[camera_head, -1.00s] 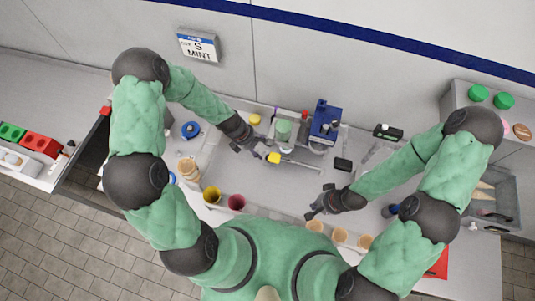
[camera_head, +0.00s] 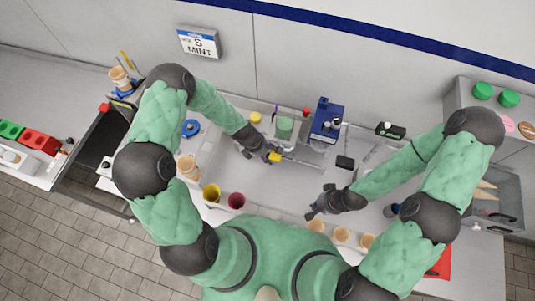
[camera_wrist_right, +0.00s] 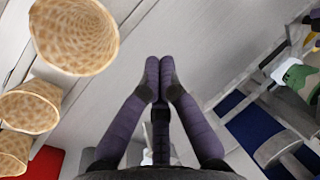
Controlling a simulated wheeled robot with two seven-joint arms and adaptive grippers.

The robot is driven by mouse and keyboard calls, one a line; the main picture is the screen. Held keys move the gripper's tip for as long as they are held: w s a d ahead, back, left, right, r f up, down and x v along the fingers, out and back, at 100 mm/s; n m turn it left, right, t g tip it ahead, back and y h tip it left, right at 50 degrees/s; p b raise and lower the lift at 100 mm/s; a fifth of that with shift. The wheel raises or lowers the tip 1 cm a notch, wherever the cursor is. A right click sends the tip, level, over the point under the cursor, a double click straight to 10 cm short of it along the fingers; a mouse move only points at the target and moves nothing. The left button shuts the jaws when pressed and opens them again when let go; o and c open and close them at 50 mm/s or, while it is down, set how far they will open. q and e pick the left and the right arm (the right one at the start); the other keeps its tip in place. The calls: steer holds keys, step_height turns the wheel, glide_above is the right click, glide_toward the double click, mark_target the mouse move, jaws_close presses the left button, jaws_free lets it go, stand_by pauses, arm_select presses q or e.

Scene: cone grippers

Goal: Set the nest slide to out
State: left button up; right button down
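A yellow knob (camera_head: 274,157) sits at the front of a grey fixture with a green round piece (camera_head: 284,128) in it, at the middle back of the counter. I take the fixture to hold the nest slide, but its setting is too small to read. My left gripper (camera_head: 268,154) is at the knob's left side, touching or very close to it. Whether its fingers are closed on the knob is hidden. My right gripper (camera_head: 312,209) hangs over the counter's front half, apart from the fixture. In the right wrist view its fingertips (camera_wrist_right: 159,80) are together and empty.
A blue machine (camera_head: 327,120) stands right of the fixture. A black block (camera_head: 345,162) lies nearer me. Yellow (camera_head: 211,193) and dark red (camera_head: 236,201) cups stand at the front left. Several cones (camera_wrist_right: 75,35) stand near my right gripper. The counter between the grippers is mostly clear.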

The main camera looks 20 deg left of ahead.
arm_select(q)
jaws_close()
steer(key=a, duration=1.7)
steer(key=shift+w+a, duration=0.3)
steer(key=shift+w, duration=0.05)
steer(key=shift+o, duration=1.7)
jaws_free()
steer(key=v, duration=1.2)
steer(key=shift+a, duration=0.15)
